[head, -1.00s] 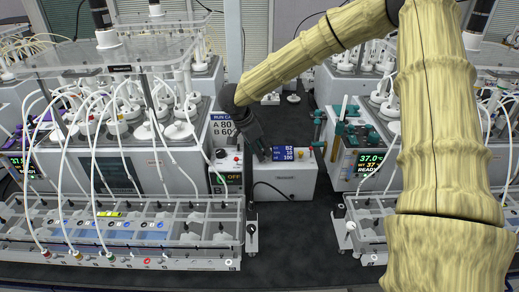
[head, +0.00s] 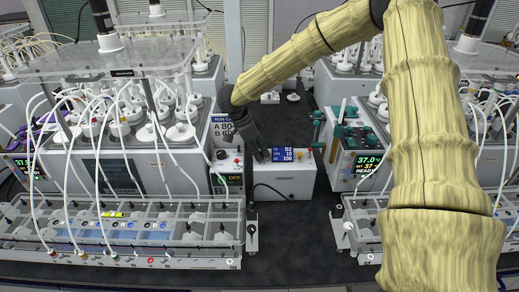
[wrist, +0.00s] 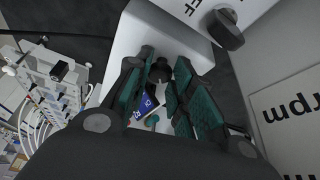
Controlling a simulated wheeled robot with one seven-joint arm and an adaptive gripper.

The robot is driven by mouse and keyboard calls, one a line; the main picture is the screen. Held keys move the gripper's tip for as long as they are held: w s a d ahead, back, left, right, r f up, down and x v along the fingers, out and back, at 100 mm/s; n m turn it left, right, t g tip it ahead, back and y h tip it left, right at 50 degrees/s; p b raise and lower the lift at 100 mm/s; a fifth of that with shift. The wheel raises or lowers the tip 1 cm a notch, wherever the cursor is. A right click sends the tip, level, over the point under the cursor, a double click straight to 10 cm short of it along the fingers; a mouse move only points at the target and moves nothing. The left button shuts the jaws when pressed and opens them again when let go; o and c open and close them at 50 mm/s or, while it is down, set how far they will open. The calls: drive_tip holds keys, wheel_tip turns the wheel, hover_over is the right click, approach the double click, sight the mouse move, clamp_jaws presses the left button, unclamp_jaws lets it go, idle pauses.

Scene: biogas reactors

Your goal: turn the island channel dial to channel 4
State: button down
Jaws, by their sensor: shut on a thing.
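The island unit (head: 290,184) is a white box in the middle of the head view, with a blue display (head: 289,155) on its upper front. My gripper (head: 262,157) reaches down to it just left of the display. In the wrist view the teal finger pads of my gripper (wrist: 165,88) are shut on a small black dial (wrist: 160,70). The blue display also shows between the fingers in the wrist view (wrist: 145,106). The dial's pointer and the channel it marks cannot be read; in the head view the gripper hides the dial.
A box with an OFF display (head: 233,180) stands close to the left of the island unit; a black knob (wrist: 228,28) shows beside my gripper in the wrist view. Reactor stations crowd both sides, with white tubes at left. The dark floor (head: 295,235) in front is clear.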

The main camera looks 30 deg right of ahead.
drive_tip(key=c, duration=1.2)
unclamp_jaws()
wheel_tip(320, 180, up, 10)
